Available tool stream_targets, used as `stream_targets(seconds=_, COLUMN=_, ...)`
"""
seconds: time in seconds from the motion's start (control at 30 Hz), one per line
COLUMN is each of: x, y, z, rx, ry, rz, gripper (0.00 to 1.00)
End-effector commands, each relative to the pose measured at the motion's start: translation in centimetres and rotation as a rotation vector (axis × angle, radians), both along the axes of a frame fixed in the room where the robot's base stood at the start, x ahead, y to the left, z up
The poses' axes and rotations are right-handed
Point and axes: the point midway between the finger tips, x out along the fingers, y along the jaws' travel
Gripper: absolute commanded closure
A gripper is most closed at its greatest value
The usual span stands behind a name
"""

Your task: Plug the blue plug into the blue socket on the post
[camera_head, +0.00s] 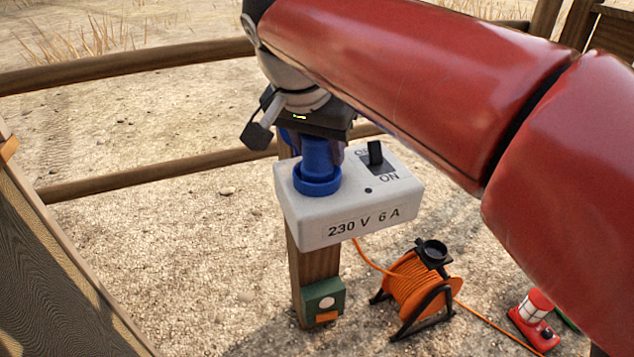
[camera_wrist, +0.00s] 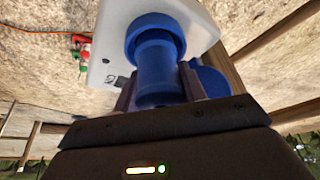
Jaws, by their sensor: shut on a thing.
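The blue socket (camera_head: 317,184) is a round blue collar on top of a pale grey box (camera_head: 300,222) marked "230 V 6 A", fixed to a wooden post (camera_head: 312,268). My gripper (camera_head: 318,150) is above it, shut on the blue plug (camera_head: 316,160). The plug stands about upright with its lower end inside the collar; how deep it sits is hidden. In the wrist view the plug (camera_wrist: 158,72) is between my fingers and lines up with the socket collar (camera_wrist: 152,24). A further blue part (camera_wrist: 210,82) shows beside my finger, mostly hidden.
A black switch (camera_head: 375,153) near "ON" lettering is on the box, right of the socket. An orange cable reel (camera_head: 415,285), a red lantern (camera_head: 535,318) and a green box (camera_head: 322,302) are lower down. Wooden rails (camera_head: 130,177) run behind; a wooden panel (camera_head: 50,260) is at left.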

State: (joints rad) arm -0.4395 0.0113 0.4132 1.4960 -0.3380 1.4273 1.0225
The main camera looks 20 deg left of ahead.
Motion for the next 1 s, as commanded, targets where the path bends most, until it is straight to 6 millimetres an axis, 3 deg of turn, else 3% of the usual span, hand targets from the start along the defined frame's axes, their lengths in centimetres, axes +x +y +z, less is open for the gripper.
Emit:
stream_targets(seconds=0.3, x=0.0, y=0.0, z=-0.2, rx=0.001, ry=-0.001, rz=-0.001, gripper=0.85)
stream_targets(seconds=0.33, x=0.0, y=0.0, z=-0.2, rx=0.001, ry=-0.001, rz=0.0, gripper=0.56)
stream_targets(seconds=0.5, x=0.0, y=0.0, z=-0.2, rx=0.001, ry=-0.001, rz=0.0, gripper=0.34)
stream_targets(seconds=0.77, x=0.0, y=0.1, z=-0.1, rx=0.003, ry=-0.002, rz=0.002, gripper=0.33)
stream_targets(seconds=1.0, x=-1.2, y=0.3, z=3.1, rx=0.004, ry=-0.004, rz=0.002, gripper=0.33)
